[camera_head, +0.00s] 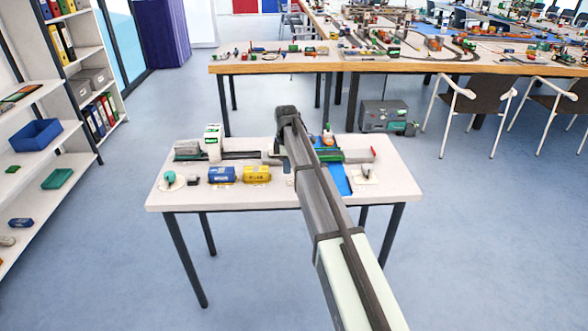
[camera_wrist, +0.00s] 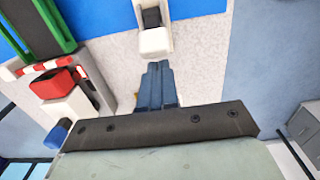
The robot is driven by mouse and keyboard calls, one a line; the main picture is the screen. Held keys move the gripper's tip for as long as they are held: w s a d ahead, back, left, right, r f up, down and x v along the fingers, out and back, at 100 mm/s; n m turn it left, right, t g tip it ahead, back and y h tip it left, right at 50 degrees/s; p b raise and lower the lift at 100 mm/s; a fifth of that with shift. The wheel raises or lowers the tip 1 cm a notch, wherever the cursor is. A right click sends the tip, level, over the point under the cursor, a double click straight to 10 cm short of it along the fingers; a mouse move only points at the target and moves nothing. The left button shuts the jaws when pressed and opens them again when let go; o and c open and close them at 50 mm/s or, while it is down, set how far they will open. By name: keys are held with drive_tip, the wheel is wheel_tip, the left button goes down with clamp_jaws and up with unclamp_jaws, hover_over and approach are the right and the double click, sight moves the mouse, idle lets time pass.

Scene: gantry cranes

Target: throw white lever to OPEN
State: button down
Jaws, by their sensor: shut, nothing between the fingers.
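My gripper (camera_wrist: 157,66) is shut and empty in the wrist view, its blue-grey fingers pressed together. Just ahead of the fingertips is a white lever-like piece (camera_wrist: 156,43) with a dark block in a pale frame, on the speckled tabletop. A small gap seems to lie between it and the fingers; contact cannot be told. In the head view a small fitting on a pale plate (camera_head: 365,173), right of the blue strip, may be this lever. My arm crosses the table there and my fingers are hidden. No OPEN marking is readable.
In the wrist view, a red-topped white block (camera_wrist: 68,103) with a striped bar and blue knob stands left of the fingers. A blue strip (camera_wrist: 100,14) and green rails lie beyond. The small table (camera_head: 250,200) also holds blue and yellow boxes (camera_head: 257,174).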

drive_tip(key=shift+d, duration=0.15)
drive_tip(key=shift+d, duration=1.8)
drive_tip(key=shift+a, duration=0.65)
drive_tip(key=shift+r, duration=3.5)
